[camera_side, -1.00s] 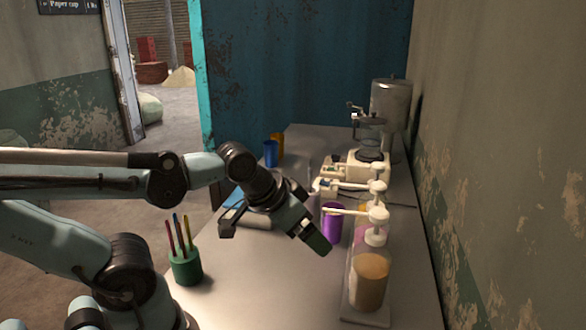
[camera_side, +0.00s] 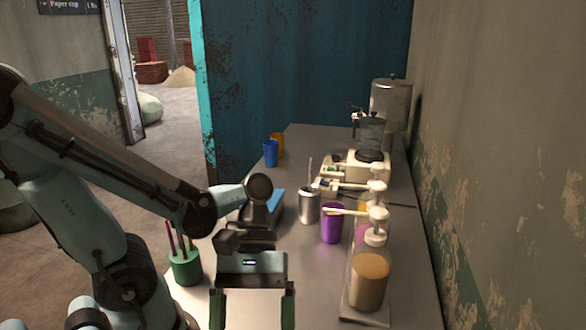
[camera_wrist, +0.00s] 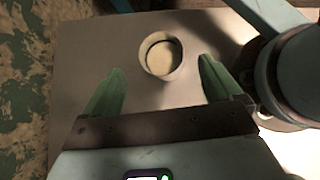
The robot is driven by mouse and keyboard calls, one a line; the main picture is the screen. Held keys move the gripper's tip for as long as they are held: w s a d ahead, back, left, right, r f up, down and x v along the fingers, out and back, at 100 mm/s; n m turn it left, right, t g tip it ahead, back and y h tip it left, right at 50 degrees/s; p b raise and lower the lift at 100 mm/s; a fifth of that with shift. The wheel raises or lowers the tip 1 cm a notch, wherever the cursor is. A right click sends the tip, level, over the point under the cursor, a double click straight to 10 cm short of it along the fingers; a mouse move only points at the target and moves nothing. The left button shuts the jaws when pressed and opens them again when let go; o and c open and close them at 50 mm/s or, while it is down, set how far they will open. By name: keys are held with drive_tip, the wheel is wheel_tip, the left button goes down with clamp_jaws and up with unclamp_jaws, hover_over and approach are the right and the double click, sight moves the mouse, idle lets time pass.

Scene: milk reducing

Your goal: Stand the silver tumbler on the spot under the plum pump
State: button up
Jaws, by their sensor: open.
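A round open vessel (camera_wrist: 160,57), pale and greyish with a tan inside, stands between and beyond my fingertips in the wrist view; it is below the side view. It may be the silver tumbler. A shiny silver vessel (camera_side: 309,206) with a thin stick in it stands mid-table, so I cannot tell for certain which is meant. My gripper (camera_side: 252,308) is open, empty, and points down; it also shows in the wrist view (camera_wrist: 160,85). A white pump (camera_side: 376,222) stands by a plum-pink jar (camera_side: 360,232), its spout pointing left. The spot under it is not clearly visible.
A purple cup (camera_side: 332,223) stands by the spouts. A tan-filled jar (camera_side: 368,282) is at the front right. A green holder with sticks (camera_side: 186,267) is left of my gripper. Blue (camera_side: 270,153) and orange (camera_side: 278,144) cups and a cream machine (camera_side: 362,165) are farther back.

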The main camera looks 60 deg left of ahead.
drive_tip(key=shift+s+x, duration=0.2)
drive_tip(key=shift+x, duration=3.6)
drive_tip(key=shift+r, duration=0.15)
drive_tip(key=shift+c, duration=0.2)
drive_tip(key=c, duration=1.3)
drive_tip(key=shift+r, duration=0.2)
